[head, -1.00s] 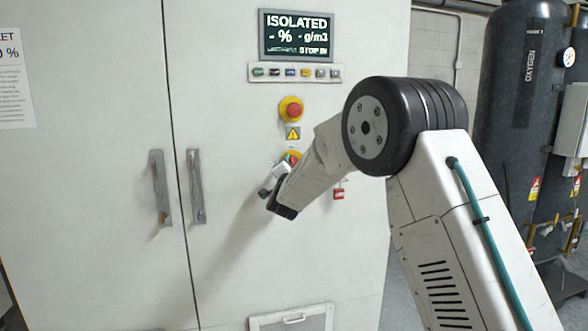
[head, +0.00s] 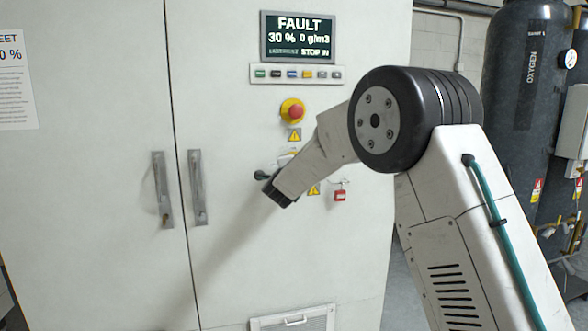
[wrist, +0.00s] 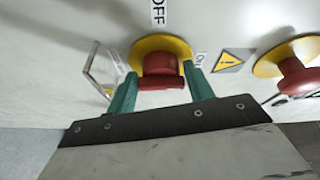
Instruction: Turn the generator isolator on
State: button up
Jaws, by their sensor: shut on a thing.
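The generator isolator is a red handle (wrist: 162,68) on a round yellow plate (wrist: 150,46) in the wrist view. An OFF label (wrist: 158,12) is above it, and a partly hidden ON label (wrist: 200,60) is to its right. My gripper (wrist: 162,88) has its two green fingers on either side of the red handle and is shut on it. The handle's bar lies across the picture between the fingers. In the head view my gripper (head: 270,188) is at the cabinet front, and my wrist hides most of the isolator.
A display (head: 298,37) reads FAULT, 30 %, 0 g/m3. Door handles (head: 197,188) are to the left.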

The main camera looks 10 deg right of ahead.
jog(key=shift+r, duration=0.2)
jog(key=o, duration=0.8)
jog(key=shift+a, duration=0.1)
jog(key=shift+c, duration=0.2)
jog(key=shift+f, duration=0.1)
jog(key=v, duration=0.7)
jog(key=shift+s, duration=0.4)
